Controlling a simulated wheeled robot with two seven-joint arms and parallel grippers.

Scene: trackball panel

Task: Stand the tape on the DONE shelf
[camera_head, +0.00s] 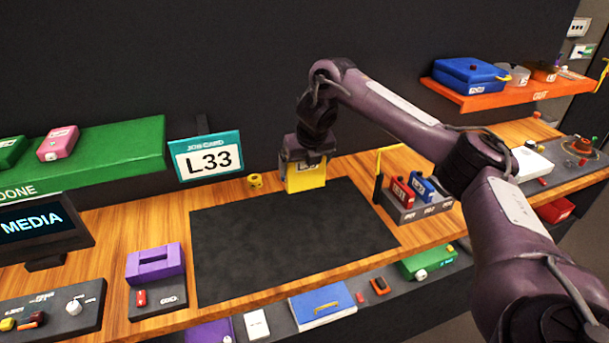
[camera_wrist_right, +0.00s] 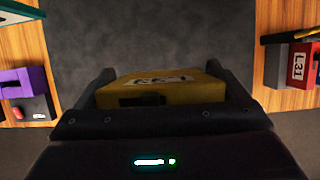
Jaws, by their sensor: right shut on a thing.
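A yellow tape (camera_head: 306,177) with a white label is held in my right gripper (camera_head: 308,160), above the back edge of the black mat. In the right wrist view the tape (camera_wrist_right: 160,92) sits between the two fingers of my right gripper (camera_wrist_right: 160,95); its label reads roughly L33, though I cannot be sure. The green DONE shelf (camera_head: 110,150) is on the left wall and carries a pink tape (camera_head: 58,143) and a green tape (camera_head: 10,152). A job card (camera_head: 207,160) reading L33 hangs right of the shelf. My left gripper does not show.
A grey rack (camera_head: 420,211) holds a red tape (camera_head: 402,193) and a blue tape (camera_head: 424,188). A purple device (camera_head: 155,263) and a MEDIA screen (camera_head: 38,226) stand at left. An orange shelf (camera_head: 512,88) holds boxes. The black mat (camera_head: 290,240) is bare. Shelf room shows right of the pink tape.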

